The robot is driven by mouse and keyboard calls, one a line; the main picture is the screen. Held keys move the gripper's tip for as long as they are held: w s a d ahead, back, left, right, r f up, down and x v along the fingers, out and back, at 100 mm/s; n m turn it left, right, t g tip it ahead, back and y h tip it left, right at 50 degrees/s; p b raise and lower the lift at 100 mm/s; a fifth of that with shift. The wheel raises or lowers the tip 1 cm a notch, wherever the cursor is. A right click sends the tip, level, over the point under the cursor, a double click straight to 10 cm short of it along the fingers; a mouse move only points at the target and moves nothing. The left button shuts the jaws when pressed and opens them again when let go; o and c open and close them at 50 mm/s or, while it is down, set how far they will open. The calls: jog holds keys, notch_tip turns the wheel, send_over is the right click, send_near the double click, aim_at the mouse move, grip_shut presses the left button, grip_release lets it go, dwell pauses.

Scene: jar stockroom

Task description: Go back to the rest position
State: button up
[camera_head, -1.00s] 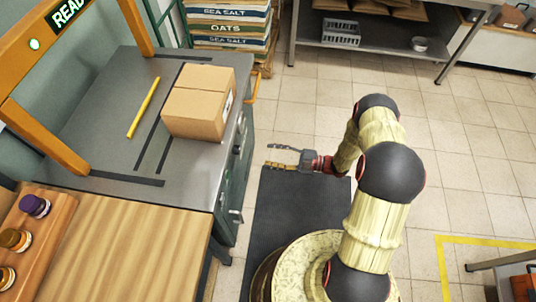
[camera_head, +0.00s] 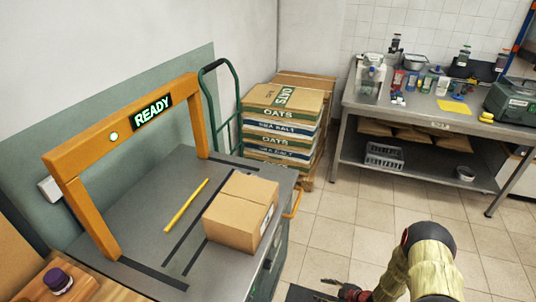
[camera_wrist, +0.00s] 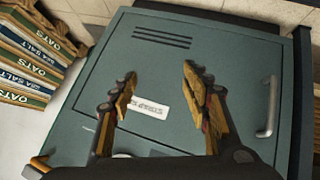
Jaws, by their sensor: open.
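My gripper (camera_wrist: 155,105) is open and empty in the wrist view, its two fingers well apart. It faces the green side panel of a cabinet (camera_wrist: 90,75) that has a vent, a label and a handle. Nothing shows between the fingers except the panel behind them. In the head view only part of my gripper (camera_head: 330,290) shows at the bottom edge, beside my arm.
A steel bench carries a cardboard box (camera_head: 240,212), a yellow stick (camera_head: 186,205) and an orange arch (camera_head: 82,208) reading READY. Stacked sacks (camera_head: 285,125) and a green hand truck (camera_head: 222,105) stand behind. A cluttered steel table (camera_head: 420,115) stands back right. Floor between is clear.

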jog(key=d+r+m+g+h, duration=0.1)
jog(key=d+r+m+h, duration=0.25)
jog(key=d, duration=0.45)
jog(key=s+d+r+m+g+h, duration=0.3)
jog(key=d+r+m+h, duration=0.3)
jog(key=r, duration=0.6)
jog(key=s+a+r+m+g+p, duration=0.1)
jog(key=s+r+m, duration=0.1)
jog(key=s+r, duration=0.5)
jog(key=s+a+r+m+g, duration=0.1)
jog(key=s+r+m, duration=0.1)
jog(key=r, duration=0.8)
jog(key=s+a+r+t, duration=0.1)
jog(key=s+a+r, duration=0.3)
jog(key=r, duration=0.5)
jog(key=s+a+r+m+t+y+p, duration=0.1)
jog(key=s+a+r, duration=0.4)
jog(key=r, duration=0.5)
jog(key=s+a+r+t+y, duration=0.1)
jog(key=s+a+r+t, duration=0.2)
jog(key=a+r, duration=0.4)
jog(key=v, duration=0.3)
jog(key=shift+a+p, duration=0.3)
